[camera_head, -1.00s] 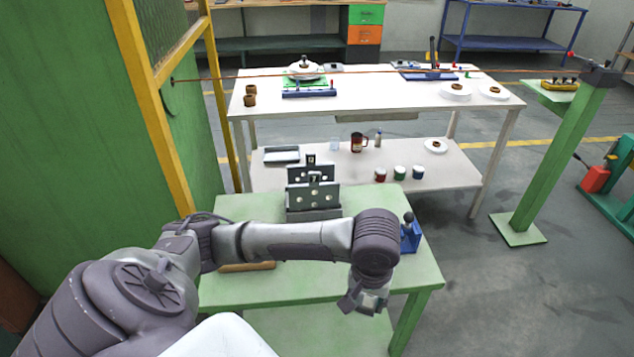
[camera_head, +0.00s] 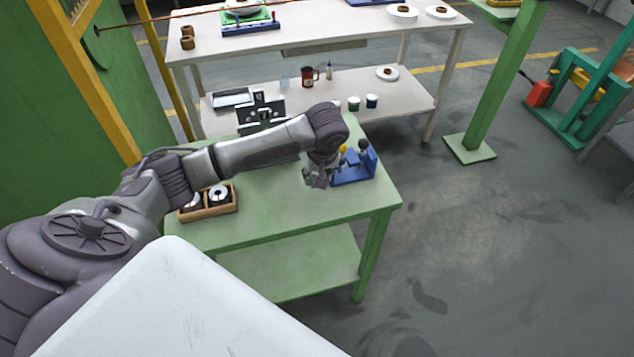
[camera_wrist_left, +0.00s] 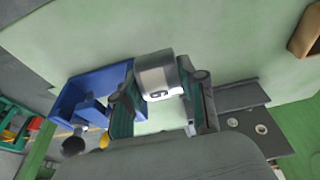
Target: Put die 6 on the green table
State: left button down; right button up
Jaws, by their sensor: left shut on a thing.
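My left gripper (camera_head: 317,180) is over the right part of the green table (camera_head: 285,205), beside the blue stand. In the left wrist view my left gripper (camera_wrist_left: 160,100) is shut on a silvery round die (camera_wrist_left: 155,72) whose face shows a digit that reads as 6. The green tabletop (camera_wrist_left: 215,35) lies behind the die. The gap between die and tabletop is hard to judge. In the head view the die is mostly hidden by the fingers. My right gripper is not in view.
The blue stand (camera_head: 358,168) stands close on the gripper's right. A wooden box (camera_head: 222,210) with round dies is at the table's left. A dark die rack (camera_head: 262,112) stands at the back. The table's front middle is clear.

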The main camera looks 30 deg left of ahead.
pick_arm(q)
jog(key=shift+f+p, duration=0.35)
jog(key=shift+f, duration=1.7)
jog(key=shift+f, duration=0.1)
jog(key=c, duration=0.9)
grip_release()
jog(key=v, duration=1.2)
jog(key=shift+b, duration=0.3)
